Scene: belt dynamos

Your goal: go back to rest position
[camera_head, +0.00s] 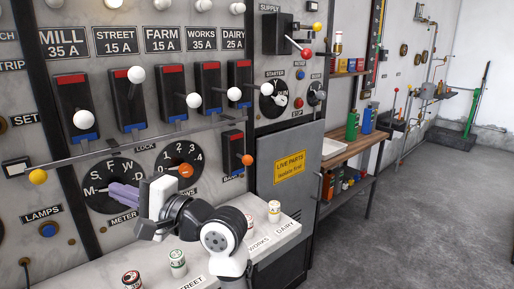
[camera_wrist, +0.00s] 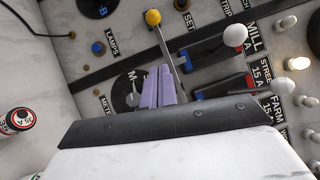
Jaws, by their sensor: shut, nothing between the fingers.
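My gripper (camera_head: 122,196) is in front of the lower part of the marble switch panel, its purple fingers pointing left across the dial (camera_head: 100,178) marked with S, F, W and M. The fingers are together with nothing between them. In the wrist view the gripper (camera_wrist: 159,84) also shows closed, with the dial (camera_wrist: 124,92) partly hidden behind it. I cannot tell whether the fingertips touch the dial. My arm reaches in from the bottom of the head view, over the marble ledge.
A long rod with a yellow knob (camera_head: 38,177) crosses above the gripper. An orange-knobbed dial (camera_head: 179,161) is to its right. Fuse-like cylinders, one green and white (camera_head: 177,263) and one red (camera_head: 131,280), stand on the ledge (camera_head: 214,258). Floor (camera_head: 410,215) at right is clear.

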